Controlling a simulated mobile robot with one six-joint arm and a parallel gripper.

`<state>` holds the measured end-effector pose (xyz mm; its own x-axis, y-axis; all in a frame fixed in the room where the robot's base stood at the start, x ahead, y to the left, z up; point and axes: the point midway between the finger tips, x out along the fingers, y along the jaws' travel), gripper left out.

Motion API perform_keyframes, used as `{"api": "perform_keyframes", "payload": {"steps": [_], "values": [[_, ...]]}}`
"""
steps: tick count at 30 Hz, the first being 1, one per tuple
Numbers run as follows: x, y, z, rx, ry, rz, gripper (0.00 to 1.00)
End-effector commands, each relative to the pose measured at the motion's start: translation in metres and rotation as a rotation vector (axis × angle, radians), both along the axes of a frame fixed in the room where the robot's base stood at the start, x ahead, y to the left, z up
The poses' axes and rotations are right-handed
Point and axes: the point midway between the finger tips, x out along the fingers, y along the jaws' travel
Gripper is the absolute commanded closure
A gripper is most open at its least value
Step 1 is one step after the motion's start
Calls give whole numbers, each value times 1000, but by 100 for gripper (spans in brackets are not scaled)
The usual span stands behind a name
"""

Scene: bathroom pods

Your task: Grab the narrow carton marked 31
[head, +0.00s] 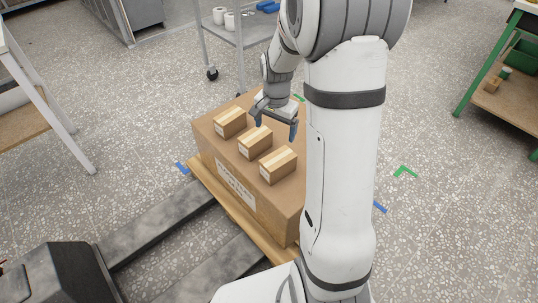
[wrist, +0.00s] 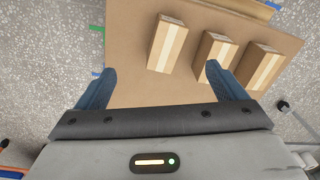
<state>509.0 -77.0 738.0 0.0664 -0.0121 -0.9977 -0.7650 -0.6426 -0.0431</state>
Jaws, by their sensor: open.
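Several small tan cartons with pale tape stand in a row on a large brown box (head: 278,205). In the head view I see a left carton (head: 230,122), a middle one (head: 255,141) and a front one (head: 278,165). No number is legible, so I cannot tell which is marked 31. My gripper (head: 276,128) is open and empty above the box. In the wrist view, a longer carton (wrist: 167,44) lies ahead between the fingers; a second carton (wrist: 214,53) is close by the right fingertip, and a third (wrist: 262,65) is further right.
The large box sits on a wooden pallet (head: 225,202) above dark forks (head: 165,220). A wheeled grey cart (head: 240,35) stands behind. A green-framed shelf (head: 508,82) is at right and a white-legged table (head: 45,100) at left.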

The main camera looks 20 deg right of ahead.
Motion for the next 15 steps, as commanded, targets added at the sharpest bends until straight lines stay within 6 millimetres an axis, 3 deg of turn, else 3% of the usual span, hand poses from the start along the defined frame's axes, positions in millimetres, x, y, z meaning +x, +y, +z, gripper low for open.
{"api": "perform_keyframes", "payload": {"steps": [1, 6, 10, 15], "values": [[11, -8, -47, 6, 18, -61, 9], [39, -30, -131, 18, 46, -244, 9], [48, -40, -169, 22, 59, -329, 9], [53, -45, -190, 24, 64, -374, 9]]}}
